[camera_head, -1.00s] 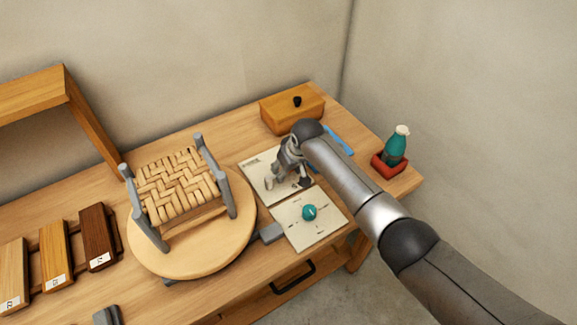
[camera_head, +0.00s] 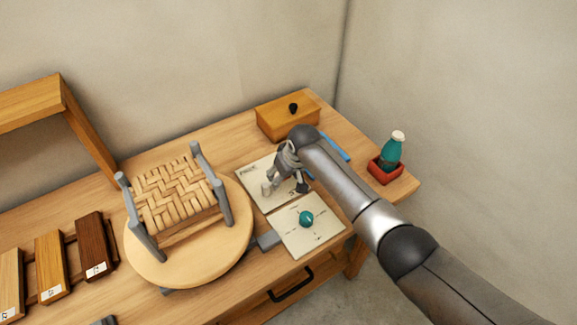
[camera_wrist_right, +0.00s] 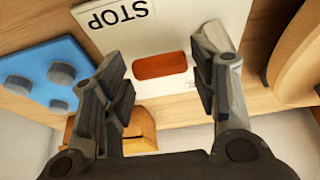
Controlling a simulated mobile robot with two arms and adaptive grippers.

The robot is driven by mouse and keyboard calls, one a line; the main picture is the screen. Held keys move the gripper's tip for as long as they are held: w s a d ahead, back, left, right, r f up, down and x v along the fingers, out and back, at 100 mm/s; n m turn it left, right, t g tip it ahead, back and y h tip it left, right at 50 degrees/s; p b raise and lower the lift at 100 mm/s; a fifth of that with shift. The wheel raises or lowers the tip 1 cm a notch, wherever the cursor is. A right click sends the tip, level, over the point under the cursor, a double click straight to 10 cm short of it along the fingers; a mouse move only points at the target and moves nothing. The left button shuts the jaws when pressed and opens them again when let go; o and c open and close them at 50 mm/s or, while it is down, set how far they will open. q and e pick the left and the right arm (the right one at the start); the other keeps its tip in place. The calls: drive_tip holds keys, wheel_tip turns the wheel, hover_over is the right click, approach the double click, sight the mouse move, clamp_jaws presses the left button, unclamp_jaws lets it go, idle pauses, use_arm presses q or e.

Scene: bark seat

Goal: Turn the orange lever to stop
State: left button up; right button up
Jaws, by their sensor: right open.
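The orange lever (camera_wrist_right: 160,67) shows in the right wrist view as a short orange-red bar on a pale plate (camera_wrist_right: 172,18). The word STOP is printed on the plate, upside down in this view. My right gripper (camera_wrist_right: 162,60) is open, with one finger on each side of the lever and visible gaps between. In the head view my right gripper (camera_head: 285,180) is over the pale plate (camera_head: 250,174) and hides the lever. My left gripper is not in view.
A plate with a teal knob (camera_head: 306,219) lies in front. A woven seat (camera_head: 178,195) stands on a round turntable (camera_head: 190,270) to the left. A wooden box (camera_head: 288,118) is behind, a teal bottle (camera_head: 391,152) to the right. A blue panel (camera_wrist_right: 45,72) lies beside the plate.

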drive_tip(key=v, duration=1.1)
drive_tip(key=shift+r, duration=0.3)
drive_tip(key=shift+s+d+f, duration=0.1)
drive_tip(key=shift+d, duration=0.05)
